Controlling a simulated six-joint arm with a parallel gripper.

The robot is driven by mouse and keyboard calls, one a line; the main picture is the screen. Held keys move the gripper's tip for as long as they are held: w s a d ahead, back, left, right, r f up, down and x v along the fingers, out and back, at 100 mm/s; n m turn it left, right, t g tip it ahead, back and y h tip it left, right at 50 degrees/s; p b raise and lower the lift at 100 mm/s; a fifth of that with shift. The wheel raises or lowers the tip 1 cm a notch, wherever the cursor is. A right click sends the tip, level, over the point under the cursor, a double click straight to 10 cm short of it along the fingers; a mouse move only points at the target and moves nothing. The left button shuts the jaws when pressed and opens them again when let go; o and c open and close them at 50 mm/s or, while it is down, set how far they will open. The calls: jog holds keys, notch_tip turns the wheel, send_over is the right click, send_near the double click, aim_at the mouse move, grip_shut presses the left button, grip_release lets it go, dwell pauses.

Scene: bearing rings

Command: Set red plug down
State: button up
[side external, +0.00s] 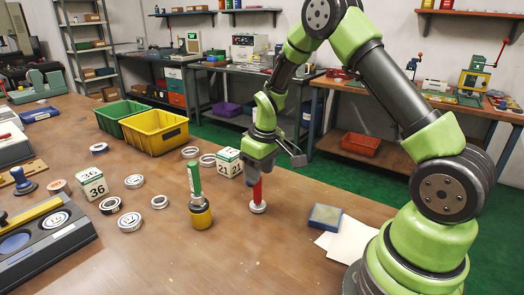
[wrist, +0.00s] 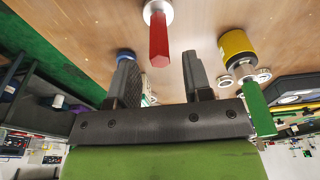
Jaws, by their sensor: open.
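The red plug (side external: 257,193) stands upright on the wooden table, its pale metal foot resting on the tabletop. My gripper (side external: 259,174) is right above it, pointing down, and covers the plug's top end in the side view. In the wrist view the red plug (wrist: 159,42) shows just beyond the fingertips of my gripper (wrist: 157,62), in line with the gap between them. The two dark fingers are apart with nothing held between them. Whether a finger touches the plug cannot be told.
A green-handled plug in a yellow ring (side external: 201,216) stands close to the left. Yellow (side external: 155,136) and green bins stand behind. A blue-edged pad (side external: 325,216) lies to the right.

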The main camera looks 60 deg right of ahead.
jog(key=s+a+r+m+t, duration=0.1)
jog(key=s+a+r, duration=0.25)
jog(key=r, duration=0.55)
jog(key=s+a+r+m+t, duration=0.1)
jog(key=s+a+r+t, duration=0.15)
jog(key=s+r, duration=0.45)
jog(key=s+a+r+m+t+y, duration=0.2)
jog(key=s+a+r, duration=0.3)
jog(key=s, duration=0.4)
jog(key=shift+a+r, duration=0.2)
jog(key=shift+a, duration=0.2)
